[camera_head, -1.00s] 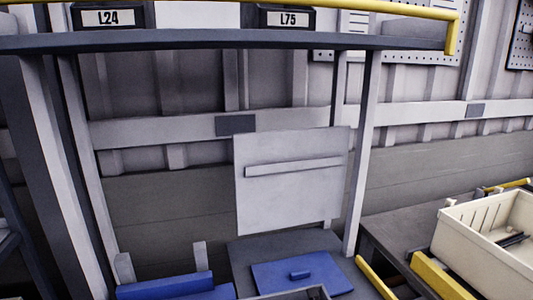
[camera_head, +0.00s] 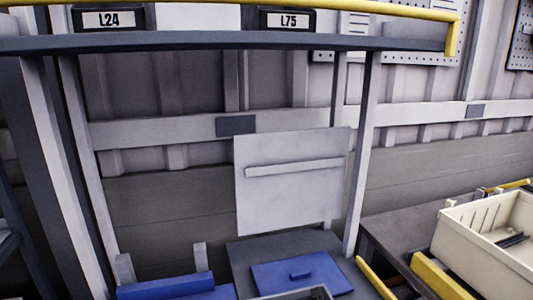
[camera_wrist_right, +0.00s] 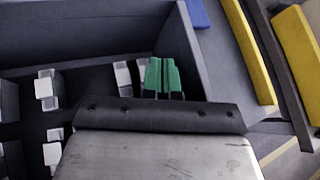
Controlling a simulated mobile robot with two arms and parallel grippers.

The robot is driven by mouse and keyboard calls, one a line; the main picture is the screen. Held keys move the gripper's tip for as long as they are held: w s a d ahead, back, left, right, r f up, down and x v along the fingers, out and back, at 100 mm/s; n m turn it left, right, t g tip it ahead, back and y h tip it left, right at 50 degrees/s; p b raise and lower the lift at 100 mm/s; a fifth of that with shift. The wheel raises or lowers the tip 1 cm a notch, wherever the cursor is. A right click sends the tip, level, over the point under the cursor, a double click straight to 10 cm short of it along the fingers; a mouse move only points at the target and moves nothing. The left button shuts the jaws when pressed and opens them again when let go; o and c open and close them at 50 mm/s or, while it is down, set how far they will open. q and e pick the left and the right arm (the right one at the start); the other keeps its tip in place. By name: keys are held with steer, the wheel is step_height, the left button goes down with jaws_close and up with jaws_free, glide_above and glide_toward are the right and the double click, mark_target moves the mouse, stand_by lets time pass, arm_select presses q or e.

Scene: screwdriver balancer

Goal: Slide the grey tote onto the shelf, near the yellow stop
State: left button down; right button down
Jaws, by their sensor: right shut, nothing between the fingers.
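The grey tote shows only as a dark rim (camera_head: 305,293) at the bottom edge of the head view, in front of a blue panel (camera_head: 325,272). In the right wrist view, dark grey walls (camera_wrist_right: 90,30), apparently the tote's, surround several small white-topped dark parts. My right gripper (camera_wrist_right: 164,64) has its green fingers together with nothing between them, beside the far wall; contact cannot be told. A yellow strip (camera_head: 376,278), possibly the stop, lies right of the blue panel; a yellow strip also shows in the wrist view (camera_wrist_right: 249,52). My left gripper is out of view.
A cream bin (camera_head: 470,250) with dark items stands on a bench at the right, beside a yellow bar (camera_head: 440,276). Another blue block (camera_head: 165,286) lies at the lower left. A rack beam (camera_head: 220,41) labelled L24 and L75 crosses above. A pale panel (camera_head: 292,195) hangs behind.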

steer(key=shift+w+d+p, duration=0.6)
steer(key=shift+w+d, duration=0.85)
steer(key=shift+d, duration=3.6)
steer(key=shift+w+d+p, duration=0.6)
steer(key=shift+w+d, duration=0.8)
steer(key=shift+d, duration=3.6)
step_height(320, 180, up, 15)
steer(key=a+p, duration=0.2)
steer(key=p, duration=1.3)
steer(key=shift+s+a, duration=0.25)
steer(key=shift+s, duration=0.1)
steer(key=shift+a, duration=0.1)
